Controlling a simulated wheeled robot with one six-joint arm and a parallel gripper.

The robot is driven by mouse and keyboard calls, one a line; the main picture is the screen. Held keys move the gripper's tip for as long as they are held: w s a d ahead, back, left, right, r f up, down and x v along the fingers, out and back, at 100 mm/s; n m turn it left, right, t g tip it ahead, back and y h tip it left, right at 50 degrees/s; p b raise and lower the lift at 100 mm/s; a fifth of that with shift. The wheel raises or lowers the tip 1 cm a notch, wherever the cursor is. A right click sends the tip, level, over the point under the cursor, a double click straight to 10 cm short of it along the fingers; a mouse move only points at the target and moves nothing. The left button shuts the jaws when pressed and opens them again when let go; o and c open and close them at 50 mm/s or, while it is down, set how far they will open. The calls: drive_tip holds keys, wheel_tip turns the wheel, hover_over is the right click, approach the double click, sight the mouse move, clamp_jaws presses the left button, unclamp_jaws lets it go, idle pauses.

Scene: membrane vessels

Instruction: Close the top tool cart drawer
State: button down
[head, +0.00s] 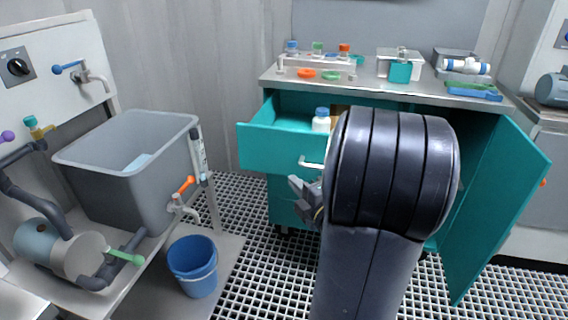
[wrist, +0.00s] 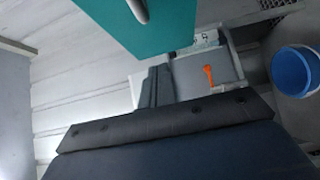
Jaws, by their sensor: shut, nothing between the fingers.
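The top drawer (head: 268,152) of the teal tool cart is pulled out to the front left. A white bottle with a blue cap (head: 321,120) stands inside it. The drawer's pale bar handle (head: 310,163) is partly hidden by my arm. My gripper (head: 297,188) is shut and empty, in front of and a little below the handle, and appears apart from it. In the wrist view the teal drawer front (wrist: 150,30) fills the upper middle, with the handle (wrist: 138,9) at the top edge.
The cart's right door (head: 497,205) hangs open. Bottles, rings and boxes stand on the cart top (head: 360,88). A grey tank (head: 130,160) with an orange-handled tap and a blue bucket (head: 193,266) are at the left. Grated floor (head: 255,230) lies between them and the cart.

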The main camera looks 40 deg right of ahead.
approach(280, 155)
drive_tip(key=w+a, duration=0.3)
drive_tip(key=w, duration=0.1)
drive_tip(key=shift+w+d+b, duration=0.3)
drive_tip(key=shift+d, duration=0.3)
drive_tip(key=shift+w+d+b, duration=0.25)
drive_tip(key=shift+w+d, duration=0.05)
drive_tip(key=shift+d, duration=0.35)
drive_tip(key=shift+w+d+r, duration=0.1)
drive_tip(key=shift+w+d, duration=0.3)
drive_tip(key=shift+d, duration=0.05)
drive_tip(key=shift+d, duration=0.1)
